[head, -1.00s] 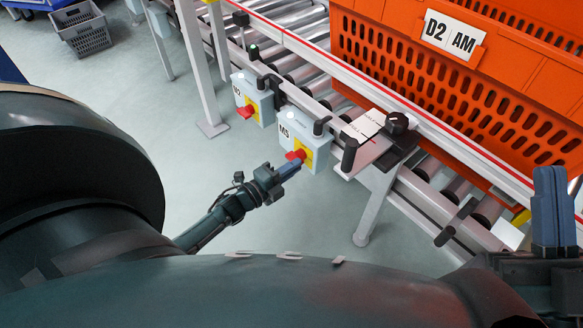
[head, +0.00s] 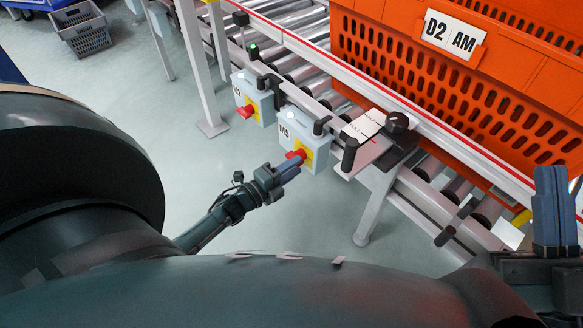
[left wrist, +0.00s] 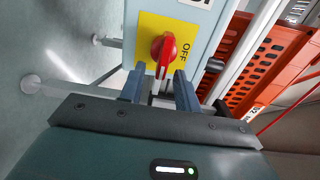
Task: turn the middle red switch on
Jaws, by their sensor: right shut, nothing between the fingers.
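A red rotary switch (head: 298,154) sits on a yellow plate on the pale blue box marked M5 (head: 318,150). My left gripper (head: 289,171) is right in front of it. In the left wrist view, the red switch (left wrist: 164,52) has its handle pointing down toward my left gripper (left wrist: 160,88). The two fingers are apart, one on each side of the handle's lower end; I cannot tell whether they touch it. The word OFF is to the right of the knob. My right gripper (head: 552,205) is shut and empty at the far right.
A second box with a red switch (head: 245,111) hangs to the left on the same conveyor rail. A black knob (head: 397,122) and bracket are to the right. A large orange tote (head: 470,90) stands on the rollers. The floor below the boxes is clear.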

